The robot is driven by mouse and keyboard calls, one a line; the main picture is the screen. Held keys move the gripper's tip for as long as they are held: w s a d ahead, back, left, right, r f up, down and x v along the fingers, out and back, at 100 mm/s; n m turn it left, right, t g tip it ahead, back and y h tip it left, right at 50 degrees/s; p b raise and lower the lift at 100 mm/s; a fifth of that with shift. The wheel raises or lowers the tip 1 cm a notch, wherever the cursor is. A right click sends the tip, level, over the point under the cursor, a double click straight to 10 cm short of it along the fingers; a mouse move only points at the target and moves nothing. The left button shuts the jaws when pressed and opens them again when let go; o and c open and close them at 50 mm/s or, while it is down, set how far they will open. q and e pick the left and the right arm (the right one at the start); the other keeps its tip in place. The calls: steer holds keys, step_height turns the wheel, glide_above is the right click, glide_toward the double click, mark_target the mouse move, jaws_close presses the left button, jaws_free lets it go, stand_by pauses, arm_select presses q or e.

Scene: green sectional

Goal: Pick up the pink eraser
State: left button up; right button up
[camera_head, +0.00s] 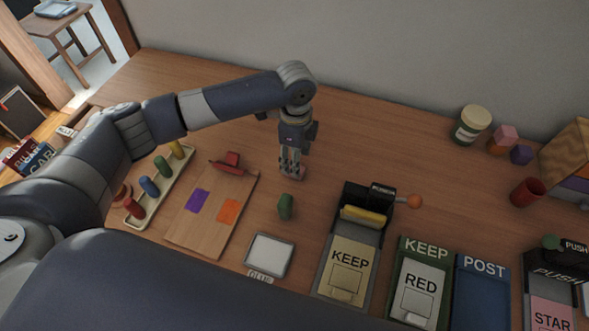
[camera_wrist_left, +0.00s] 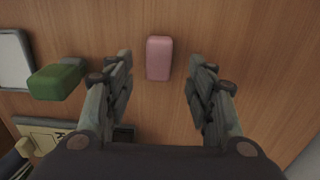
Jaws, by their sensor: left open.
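The pink eraser (camera_wrist_left: 159,58) is a small rounded block lying on the wooden table. In the left wrist view it sits between the tips of my left gripper's two spread fingers, with a gap on each side. In the head view my left gripper (camera_head: 291,169) points down at the table, and the eraser (camera_head: 300,173) shows only partly beside and behind the fingertips. My left gripper is open and empty. My right gripper is in neither view.
A green block (camera_head: 286,206) lies close in front of the left gripper. A board (camera_head: 190,232) with purple and orange patches is to the left, beside a peg tray (camera_head: 160,212). A stamp device (camera_head: 367,207) stands to the right. The table behind the gripper is clear.

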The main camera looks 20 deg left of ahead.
arm_select(q)
steer(key=shift+s+a+f+p, duration=0.1)
steer(key=shift+f+p, duration=0.05)
steer(key=shift+f, duration=1.05)
steer(key=shift+a+f+p, duration=0.1)
steer(key=shift+f+p, duration=0.05)
steer(key=shift+f, duration=1)
steer(key=c, duration=1.1)
step_height(320, 180, up, 10)
steer(key=shift+r+b, duration=0.1)
steer(key=shift+b, duration=0.25)
steer(key=o, duration=0.5)
steer(key=c, duration=0.4)
